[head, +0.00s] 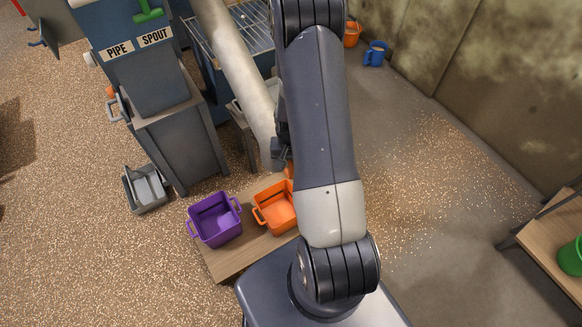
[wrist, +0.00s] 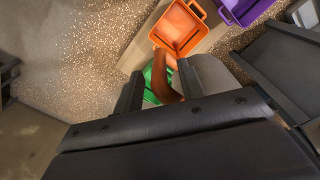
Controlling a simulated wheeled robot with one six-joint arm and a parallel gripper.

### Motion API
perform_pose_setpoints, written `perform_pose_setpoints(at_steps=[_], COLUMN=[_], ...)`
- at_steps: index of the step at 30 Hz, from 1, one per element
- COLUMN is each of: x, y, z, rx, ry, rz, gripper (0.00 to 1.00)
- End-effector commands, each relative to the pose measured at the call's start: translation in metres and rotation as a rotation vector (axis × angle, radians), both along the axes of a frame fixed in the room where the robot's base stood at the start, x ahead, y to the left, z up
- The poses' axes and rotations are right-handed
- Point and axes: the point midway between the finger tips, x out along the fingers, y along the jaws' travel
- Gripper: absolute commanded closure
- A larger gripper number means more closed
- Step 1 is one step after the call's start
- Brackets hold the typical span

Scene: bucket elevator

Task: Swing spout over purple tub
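The spout (head: 240,75) is a long pale grey tube slanting down from the machine; its lower end is beside my gripper, above the board near the orange tub. The purple tub (head: 216,220) stands at the board's left end and shows at the top of the wrist view (wrist: 243,8). The orange tub (head: 276,207) is right of it. My gripper (wrist: 160,85) has its fingers apart, with a curved brown-orange handle (wrist: 164,76) between them, nearer the right finger. A green tub (wrist: 150,80) lies below, partly hidden. In the head view my arm hides much of the gripper.
The tubs stand on a wooden board (head: 235,256). The blue machine (head: 135,65) labelled PIPE and SPOUT, with a green handle (head: 148,12), is at the upper left. A grey bin (head: 146,190) is on the grain-strewn floor. A wooden table (head: 555,245) is at right.

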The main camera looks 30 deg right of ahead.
Motion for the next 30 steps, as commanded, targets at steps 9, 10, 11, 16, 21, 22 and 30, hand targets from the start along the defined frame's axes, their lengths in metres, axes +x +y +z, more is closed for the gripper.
perform_pose_setpoints(at_steps=[9, 10, 11, 16, 21, 22, 30], x=[0.000, 0.000, 0.000, 0.000, 0.000, 0.000, 0.000], y=[0.000, 0.000, 0.000, 0.000, 0.000, 0.000, 0.000], z=[-0.027, -0.028, -0.029, -0.029, -0.029, -0.029, -0.029], rx=[0.000, 0.000, 0.000, -0.001, 0.000, 0.000, 0.000], ry=[0.000, 0.000, 0.000, -0.001, 0.000, 0.000, 0.000], rz=[0.000, 0.000, 0.000, 0.000, 0.000, 0.000, 0.000], gripper=[0.62, 0.62, 0.62, 0.62, 0.67, 0.70, 0.92])
